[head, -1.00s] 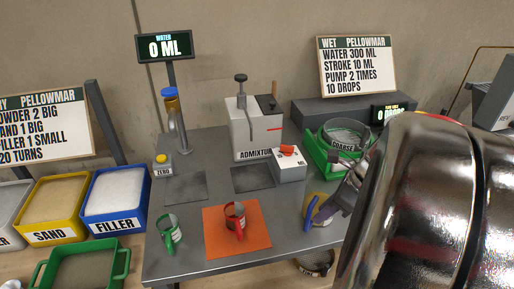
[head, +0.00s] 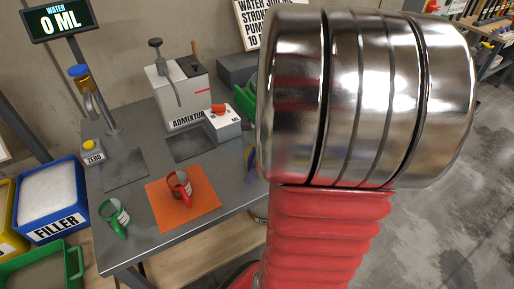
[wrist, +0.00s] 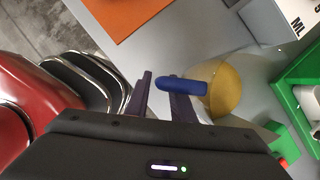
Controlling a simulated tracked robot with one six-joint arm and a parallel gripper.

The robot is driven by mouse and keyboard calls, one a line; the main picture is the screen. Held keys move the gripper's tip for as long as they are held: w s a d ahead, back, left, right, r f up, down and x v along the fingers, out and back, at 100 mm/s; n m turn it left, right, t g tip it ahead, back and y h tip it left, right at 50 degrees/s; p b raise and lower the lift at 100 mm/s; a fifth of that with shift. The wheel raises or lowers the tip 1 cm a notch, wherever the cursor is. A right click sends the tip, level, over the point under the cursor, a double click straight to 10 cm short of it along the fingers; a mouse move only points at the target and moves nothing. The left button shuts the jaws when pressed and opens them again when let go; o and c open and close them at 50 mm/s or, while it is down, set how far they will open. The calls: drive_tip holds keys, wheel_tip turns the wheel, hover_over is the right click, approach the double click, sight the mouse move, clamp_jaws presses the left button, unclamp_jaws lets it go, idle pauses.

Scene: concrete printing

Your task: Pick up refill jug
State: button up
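A jug with a blue handle (wrist: 183,86) and a yellow body (wrist: 224,92) stands on the grey table in the wrist view; no label on it is readable, but it looks like the refill jug. My gripper (wrist: 164,97) is open, its two dark fingers apart. The handle's left end lies between the fingertips, with a gap to the left finger; the handle overlaps the right finger in the picture. I cannot tell whether they touch. In the head view my arm hides the gripper and nearly all of the jug; a sliver of blue (head: 250,160) shows beside it.
A red-handled cup (head: 179,187) stands on an orange mat (head: 205,205), with a green cup (head: 116,219) to its left. The admixture dispenser (head: 180,95) and a white box (head: 223,125) stand behind. A green tray (wrist: 303,100) is right of the jug.

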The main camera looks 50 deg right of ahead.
drive_tip(key=shift+w+a+f, duration=0.15)
drive_tip(key=shift+w+f, duration=0.05)
drive_tip(key=shift+f, duration=0.45)
drive_tip(key=shift+c, duration=0.5)
clamp_jaws()
idle(0.8)
